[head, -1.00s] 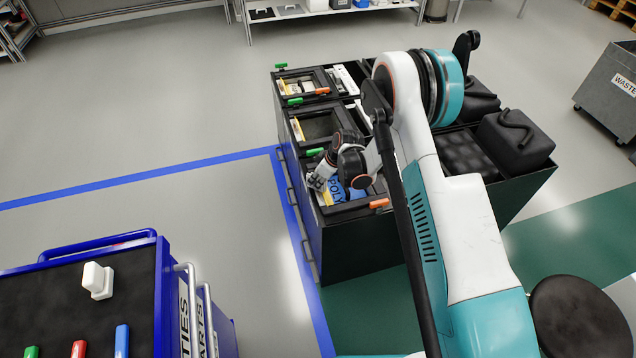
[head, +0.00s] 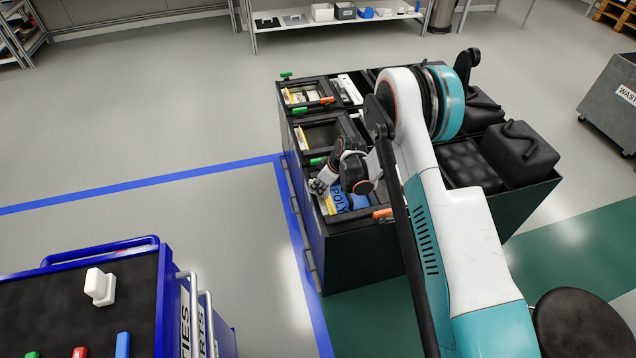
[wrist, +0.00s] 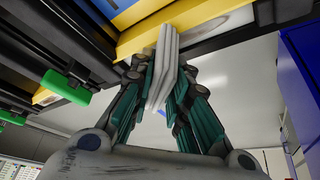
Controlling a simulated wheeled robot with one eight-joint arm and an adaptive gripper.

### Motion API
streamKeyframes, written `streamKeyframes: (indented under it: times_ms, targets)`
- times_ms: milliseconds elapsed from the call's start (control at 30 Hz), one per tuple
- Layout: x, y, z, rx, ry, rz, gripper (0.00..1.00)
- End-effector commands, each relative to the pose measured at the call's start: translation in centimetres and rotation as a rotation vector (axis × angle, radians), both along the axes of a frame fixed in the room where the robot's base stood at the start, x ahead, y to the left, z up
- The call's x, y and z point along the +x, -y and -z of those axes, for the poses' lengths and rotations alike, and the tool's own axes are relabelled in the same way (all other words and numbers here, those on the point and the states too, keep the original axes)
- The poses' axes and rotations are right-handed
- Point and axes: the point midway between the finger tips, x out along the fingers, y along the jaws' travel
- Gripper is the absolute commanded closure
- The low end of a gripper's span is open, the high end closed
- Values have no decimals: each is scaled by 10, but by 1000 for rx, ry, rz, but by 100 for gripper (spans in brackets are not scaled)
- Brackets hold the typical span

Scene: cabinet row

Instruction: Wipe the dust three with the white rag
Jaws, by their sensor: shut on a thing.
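In the wrist view, my gripper (wrist: 165,85) is shut on a white rag (wrist: 163,70), which stands up between the fingers as several folded layers. The rag's upper end is close to a yellow strip (wrist: 190,27) on the cabinet; I cannot tell whether they touch. A greyish-brown smudge (wrist: 228,22), perhaps dust, shows on a pale surface right of the rag. In the head view, my gripper (head: 320,186) is at the left edge of the nearest compartment of the dark cabinet (head: 360,258). The rag cannot be made out there, and my arm hides part of the cabinet top.
Green handles (wrist: 66,87) and an orange handle (head: 383,213) stick out from the cabinet. A blue item (head: 348,198) lies in the nearest compartment. A blue cart (head: 165,262) stands at the lower left. The grey floor between cart and cabinet is clear.

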Motion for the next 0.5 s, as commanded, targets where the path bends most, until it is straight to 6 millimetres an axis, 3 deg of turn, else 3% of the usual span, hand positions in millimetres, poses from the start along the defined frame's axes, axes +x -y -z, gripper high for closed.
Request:
streamKeyframes:
  times_ms: [500]
  targets:
    - [-26,8,0,0,0,0,100]
